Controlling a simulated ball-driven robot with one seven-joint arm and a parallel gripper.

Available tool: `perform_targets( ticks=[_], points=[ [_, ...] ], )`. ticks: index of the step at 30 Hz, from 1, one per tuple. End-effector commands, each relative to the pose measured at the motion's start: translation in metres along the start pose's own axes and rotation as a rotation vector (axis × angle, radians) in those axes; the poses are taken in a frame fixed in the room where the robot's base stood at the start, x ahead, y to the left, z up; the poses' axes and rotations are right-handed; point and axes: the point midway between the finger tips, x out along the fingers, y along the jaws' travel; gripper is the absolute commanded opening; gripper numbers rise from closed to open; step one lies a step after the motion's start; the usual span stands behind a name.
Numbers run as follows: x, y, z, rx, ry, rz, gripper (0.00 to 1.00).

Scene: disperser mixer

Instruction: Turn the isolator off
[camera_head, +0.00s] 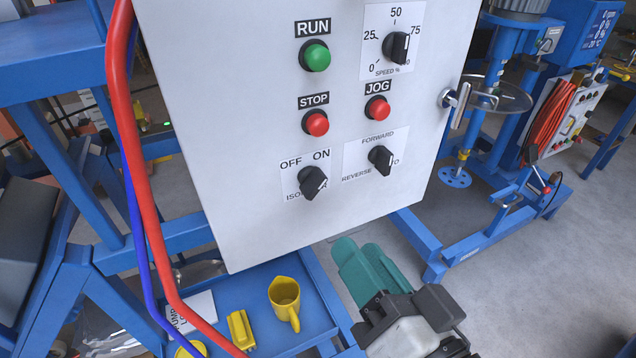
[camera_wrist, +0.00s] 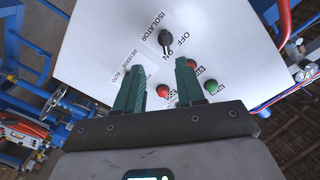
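The isolator switch (camera_head: 312,182) is a black rotary knob at the lower left of the white control panel (camera_head: 240,120), under OFF and ON labels. Its pointer appears turned toward the ON side. In the wrist view the isolator knob (camera_wrist: 165,39) shows ahead of the fingers, near the top centre. My gripper (camera_head: 358,247) is below the panel's lower edge in the head view, to the lower right of the isolator. In the wrist view my gripper (camera_wrist: 158,82) has its two green fingers apart with nothing between them. It does not touch the knob.
Nearby are the forward/reverse knob (camera_head: 380,158), red STOP button (camera_head: 315,123), red JOG button (camera_head: 377,108), green RUN button (camera_head: 315,57) and speed dial (camera_head: 397,46). A red hose (camera_head: 120,110) runs left of the panel. A yellow jug (camera_head: 285,297) stands below.

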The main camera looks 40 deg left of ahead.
Motion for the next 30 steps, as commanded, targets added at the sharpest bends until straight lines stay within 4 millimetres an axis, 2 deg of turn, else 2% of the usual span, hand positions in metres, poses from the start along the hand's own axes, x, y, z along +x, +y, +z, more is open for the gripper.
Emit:
perform_targets(
  ticks=[2,5,18,24,30],
  points=[
    [0.006,-0.01,-0.003,0.006,0.006,-0.026,0.38],
    [0.015,-0.011,-0.003,0.008,0.006,-0.029,0.38],
    [0.089,-0.012,-0.004,0.006,0.005,-0.024,0.38],
    [0.107,-0.011,-0.004,0.005,0.007,-0.023,0.38],
    [0.11,-0.011,-0.003,0.005,0.007,-0.022,0.38]
  ],
)
